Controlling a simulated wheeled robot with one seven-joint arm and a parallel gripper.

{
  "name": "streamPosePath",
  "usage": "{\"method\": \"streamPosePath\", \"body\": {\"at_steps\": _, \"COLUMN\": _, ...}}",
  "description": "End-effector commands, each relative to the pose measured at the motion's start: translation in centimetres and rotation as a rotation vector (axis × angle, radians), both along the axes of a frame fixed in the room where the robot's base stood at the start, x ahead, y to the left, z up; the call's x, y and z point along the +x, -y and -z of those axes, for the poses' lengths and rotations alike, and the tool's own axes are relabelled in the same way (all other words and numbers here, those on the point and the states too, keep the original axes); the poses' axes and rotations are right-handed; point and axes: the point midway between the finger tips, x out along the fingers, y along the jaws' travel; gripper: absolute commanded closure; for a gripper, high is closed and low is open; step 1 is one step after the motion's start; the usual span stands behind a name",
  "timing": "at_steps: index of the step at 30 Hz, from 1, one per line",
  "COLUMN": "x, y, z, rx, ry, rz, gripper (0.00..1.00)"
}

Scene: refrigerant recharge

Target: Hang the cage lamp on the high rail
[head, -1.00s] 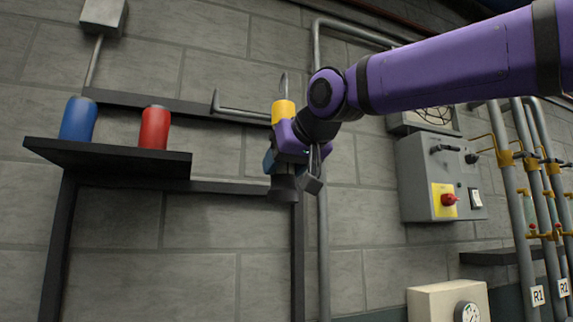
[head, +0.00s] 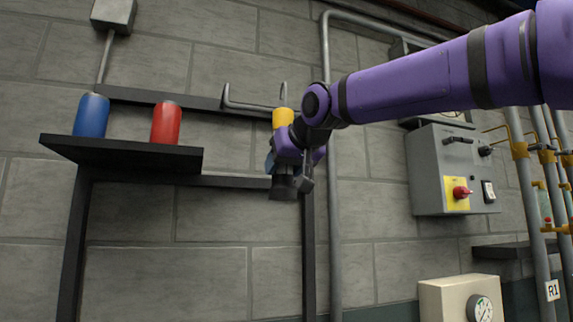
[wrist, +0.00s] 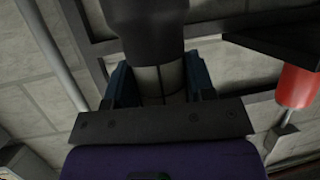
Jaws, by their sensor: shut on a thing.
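The cage lamp (head: 283,118) is upright in my gripper (head: 281,158), with a yellow upper part, a thin grey hook on top and a dark lower end. In the wrist view its dark end (wrist: 145,28) and a pale section show between the bluish fingers (wrist: 158,82), which are shut on it. The high rail (head: 180,101) is a dark horizontal bar on the wall, with a grey upturned peg (head: 245,105) at its right. The lamp's hook stands just right of the peg's visible length. I cannot tell whether they touch; the cage is mostly hidden.
A dark shelf (head: 120,153) at left holds a blue can (head: 91,116) and a red can (head: 166,123). A vertical grey pipe (head: 334,210) runs just right of my gripper. A grey switch box (head: 440,160) hangs further right.

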Motion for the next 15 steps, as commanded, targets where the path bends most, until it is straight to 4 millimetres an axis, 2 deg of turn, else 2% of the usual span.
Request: {"method": "streamPosePath", "body": {"at_steps": 15, "x": 3.4, "y": -1.0, "z": 0.0, "rx": 0.0, "ry": 0.001, "rz": 0.0, "gripper": 0.83}}
